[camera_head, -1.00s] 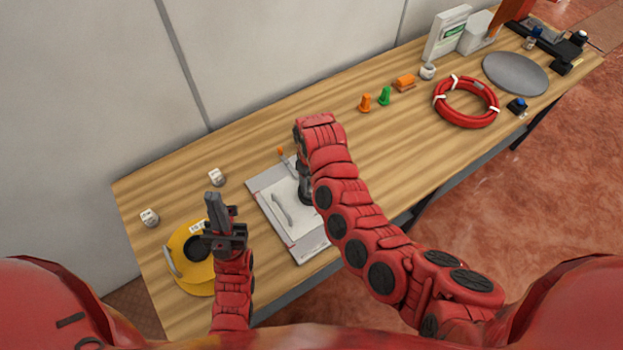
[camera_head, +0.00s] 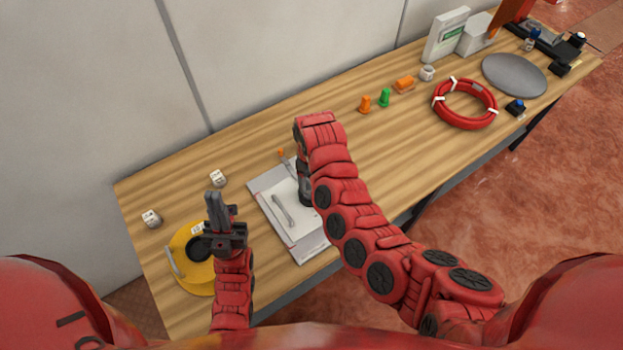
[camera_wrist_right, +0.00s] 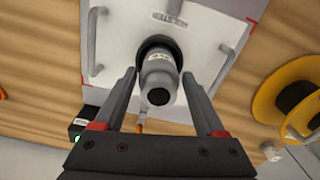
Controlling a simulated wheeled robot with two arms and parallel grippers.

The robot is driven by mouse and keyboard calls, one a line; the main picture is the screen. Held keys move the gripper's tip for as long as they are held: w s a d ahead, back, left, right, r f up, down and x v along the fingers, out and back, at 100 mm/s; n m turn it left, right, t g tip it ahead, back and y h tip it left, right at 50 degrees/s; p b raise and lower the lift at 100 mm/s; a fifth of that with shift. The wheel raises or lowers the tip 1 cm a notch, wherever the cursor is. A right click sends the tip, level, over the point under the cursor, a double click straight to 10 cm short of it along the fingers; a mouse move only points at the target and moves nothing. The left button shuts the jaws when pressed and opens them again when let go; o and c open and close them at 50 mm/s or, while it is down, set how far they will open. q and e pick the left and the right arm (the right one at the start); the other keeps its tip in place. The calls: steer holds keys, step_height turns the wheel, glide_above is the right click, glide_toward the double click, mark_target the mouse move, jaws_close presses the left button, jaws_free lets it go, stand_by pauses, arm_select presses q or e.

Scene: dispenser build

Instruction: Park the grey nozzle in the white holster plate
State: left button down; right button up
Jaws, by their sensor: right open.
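The grey nozzle (camera_wrist_right: 157,64) shows in the right wrist view, end-on, with a small label on its side. It stands in a black ring on the white holster plate (camera_wrist_right: 118,38). The plate lies on the table in the head view (camera_head: 272,222), with bar handles on it. My right gripper (camera_wrist_right: 158,76) is open, with one finger on each side of the nozzle and gaps between. In the head view my right arm hides most of that gripper and the nozzle. My left gripper (camera_head: 215,204) is shut and empty, left of the plate.
A yellow round reel (camera_head: 184,277) lies beside my left gripper. Two white cubes (camera_head: 151,219) (camera_head: 218,178) sit behind it. An orange-tipped stick (camera_head: 282,154) is at the plate's far edge. A red hose coil (camera_head: 441,112) lies to the right.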

steer(key=shift+r+p, duration=2)
steer(key=shift+r, duration=1.15)
steer(key=shift+r+p, duration=0.75)
steer(key=shift+r, duration=0.6)
